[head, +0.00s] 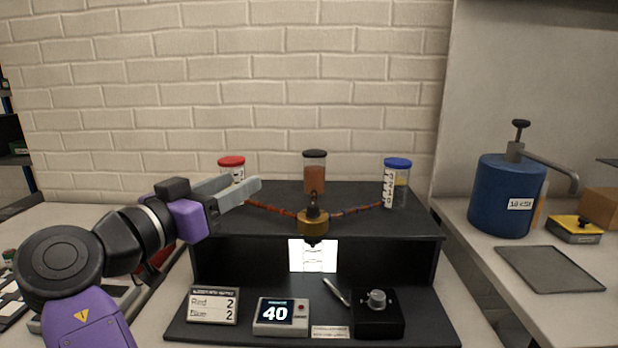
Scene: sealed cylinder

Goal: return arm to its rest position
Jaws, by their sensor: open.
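My arm comes in from the lower left in the head view, with purple and black links. My gripper (240,190) is open and empty, with its grey fingers pointing right. It is in the air at the left end of the black stand (415,222), in front of the red-capped jar (231,163) and partly covering it. I cannot tell how far the fingers are from the jar.
A brown jar (314,178) and a blue-capped jar (398,180) stand on the black stand, with a brass nozzle (313,222) between tubes. A blue cylinder (505,195) stands right.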

